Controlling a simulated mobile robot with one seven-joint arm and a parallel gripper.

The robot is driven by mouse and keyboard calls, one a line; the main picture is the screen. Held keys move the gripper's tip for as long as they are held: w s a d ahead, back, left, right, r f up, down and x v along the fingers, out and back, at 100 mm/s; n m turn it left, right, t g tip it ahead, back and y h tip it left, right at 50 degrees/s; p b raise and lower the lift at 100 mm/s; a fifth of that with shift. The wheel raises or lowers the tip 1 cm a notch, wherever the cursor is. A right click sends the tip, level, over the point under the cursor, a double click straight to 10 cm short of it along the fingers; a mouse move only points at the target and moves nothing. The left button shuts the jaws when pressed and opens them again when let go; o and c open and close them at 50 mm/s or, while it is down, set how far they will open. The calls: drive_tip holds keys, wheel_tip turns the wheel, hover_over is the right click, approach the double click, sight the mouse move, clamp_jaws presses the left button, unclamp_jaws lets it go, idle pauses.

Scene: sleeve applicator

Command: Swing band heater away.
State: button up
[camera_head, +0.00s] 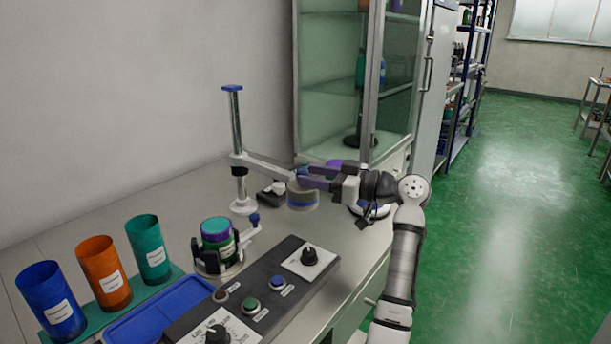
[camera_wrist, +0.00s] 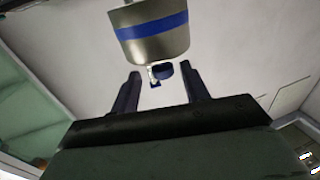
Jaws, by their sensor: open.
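The band heater (camera_head: 302,200) is a metal ring with a blue stripe. It hangs at the end of a swing arm (camera_head: 262,163) on an upright post (camera_head: 237,130) with a blue cap. It stands off to the right of the jar holder, not over it. My gripper (camera_head: 303,178) is beside the top of the heater, with its jaws apart. In the wrist view the heater (camera_wrist: 152,38) is large, just beyond the fingers (camera_wrist: 161,82). A small blue knob (camera_wrist: 163,69) shows between the fingertips; I see no finger touching it.
A purple and green jar (camera_head: 218,232) stands in a dark holder. A control panel (camera_head: 255,295) with knobs and buttons lies in front. Blue, orange and teal cups (camera_head: 104,276) stand on a green rack at left. A glass cabinet (camera_head: 345,80) stands behind.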

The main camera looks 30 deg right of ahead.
drive_tip(key=b+v, duration=0.1)
drive_tip(key=v, duration=1)
drive_tip(key=shift+d, duration=0.1)
